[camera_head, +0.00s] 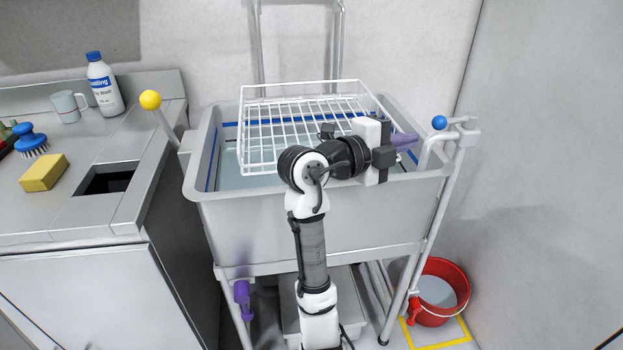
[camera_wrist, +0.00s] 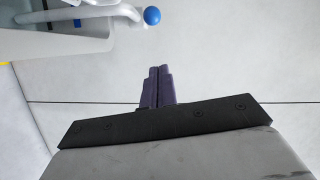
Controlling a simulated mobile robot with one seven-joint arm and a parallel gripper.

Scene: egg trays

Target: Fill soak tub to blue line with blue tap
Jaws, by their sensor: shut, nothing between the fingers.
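The grey soak tub (camera_head: 300,224) stands on a pipe frame in the head view. A blue line (camera_head: 228,125) runs along its inner walls. A pale bluish surface that looks like water (camera_head: 228,178) shows inside, below the line; the rack and my arm hide part of it. The blue tap knob (camera_head: 439,122) tops a white pipe at the tub's right rim. It also shows in the wrist view (camera_wrist: 152,16). My gripper (camera_head: 415,139) has purple fingers, shut and empty, over the tub's right side, just left of the knob and apart from it. The fingers show in the wrist view (camera_wrist: 158,70).
A white wire rack (camera_head: 243,130) lies across the tub. A yellow-knobbed lever (camera_head: 150,100) stands at left. A purple handle (camera_head: 242,292) hangs under the tub. A red bucket (camera_head: 460,287) stands lower right. The counter (camera_head: 95,212) holds a sponge, brush, mug and bottle.

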